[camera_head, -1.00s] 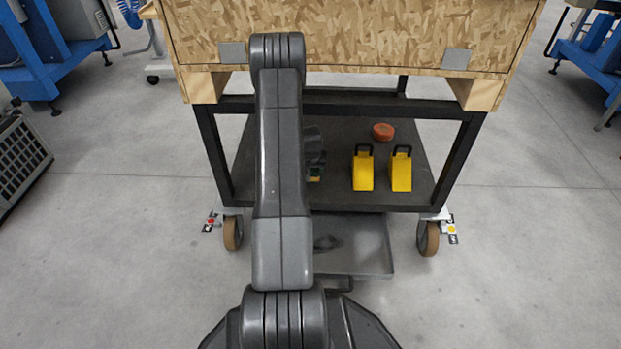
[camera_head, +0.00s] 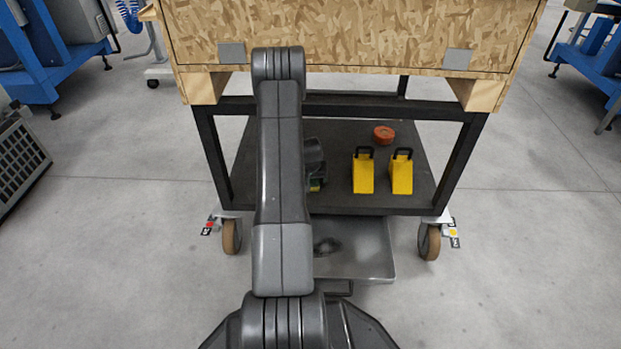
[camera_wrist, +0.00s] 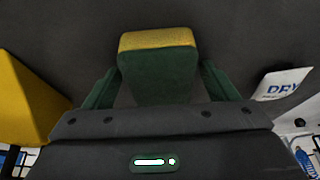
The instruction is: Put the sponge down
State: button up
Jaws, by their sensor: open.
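The sponge (camera_wrist: 158,75), green with a yellow layer, is between the two fingers of my gripper (camera_wrist: 160,72) in the wrist view. The fingers are open, with a gap visible on each side of the sponge. Dark shelf surface shows around it. In the head view, a small green and yellow patch of the sponge (camera_head: 315,186) shows beside my arm, low over the dark shelf (camera_head: 340,140). My arm hides most of it there. I cannot tell exactly whether its underside touches the shelf.
Two yellow wedge blocks (camera_head: 363,176) (camera_head: 402,176) with black handles stand right of the sponge. A round orange-red object (camera_head: 384,134) lies behind them. A wooden crate (camera_head: 350,35) sits above the shelf. A white label marked "DRY" (camera_wrist: 284,84) shows in the wrist view.

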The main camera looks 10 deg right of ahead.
jog(key=p+v, duration=0.3)
jog(key=v, duration=0.9)
jog(key=shift+r+p, duration=0.15)
jog(key=shift+p, duration=0.25)
jog(key=b+x, duration=0.4)
jog(key=x, duration=0.7)
jog(key=shift+w+f, duration=0.1)
jog(key=shift+f, duration=0.3)
jog(key=shift+w+d, duration=0.1)
jog(key=shift+w, duration=0.1)
jog(key=shift+s+r+p, duration=0.1)
jog(key=shift+r+p, duration=0.85)
jog(key=shift+r, duration=0.75)
